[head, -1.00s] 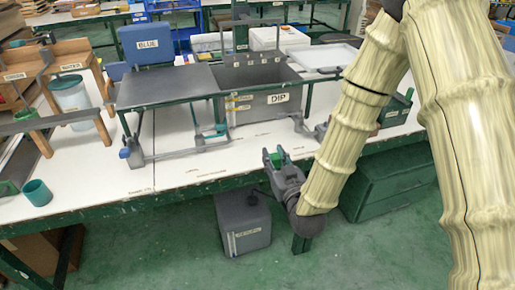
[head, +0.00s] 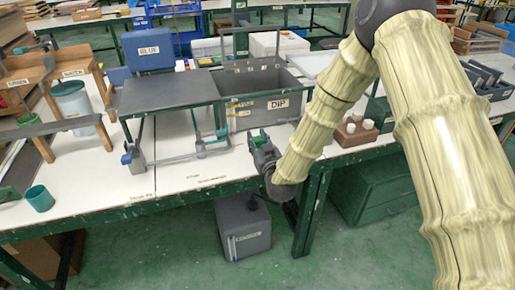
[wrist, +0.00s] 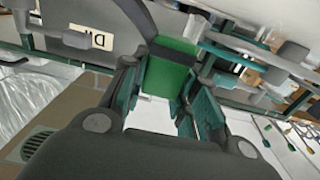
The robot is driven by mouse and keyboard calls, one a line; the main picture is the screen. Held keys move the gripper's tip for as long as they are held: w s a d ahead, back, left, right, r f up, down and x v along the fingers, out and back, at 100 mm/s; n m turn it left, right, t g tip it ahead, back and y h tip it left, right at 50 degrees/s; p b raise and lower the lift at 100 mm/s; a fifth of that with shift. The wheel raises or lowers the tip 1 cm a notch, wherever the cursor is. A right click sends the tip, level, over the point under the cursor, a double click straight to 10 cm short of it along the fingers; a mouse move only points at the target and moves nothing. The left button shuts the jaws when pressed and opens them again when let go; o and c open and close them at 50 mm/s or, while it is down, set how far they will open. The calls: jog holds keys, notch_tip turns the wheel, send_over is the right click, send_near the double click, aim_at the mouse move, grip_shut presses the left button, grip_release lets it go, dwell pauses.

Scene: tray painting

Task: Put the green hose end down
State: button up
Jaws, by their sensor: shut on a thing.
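My gripper (head: 262,143) is above the front part of the white table (head: 205,174), in front of the grey DIP tank (head: 262,119). It is shut on a small green piece, which I take for the green hose end (wrist: 166,72). In the wrist view the green piece sits between the two fingers with a dark band across its top. In the head view only a bit of green shows between the fingers. I cannot tell from these views how far it is above the table.
A dark-topped stand (head: 166,92) is left of the tank, with a grey bar and clamps below it. A teal cup (head: 39,199) stands at the front left. A brown block with white pieces (head: 356,132) is at the right.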

jog(key=shift+f, duration=1.75)
jog(key=shift+f, duration=0.15)
jog(key=o, duration=1)
jog(key=b+v, duration=0.1)
jog(key=v, duration=1.1)
jog(key=shift+s, duration=0.1)
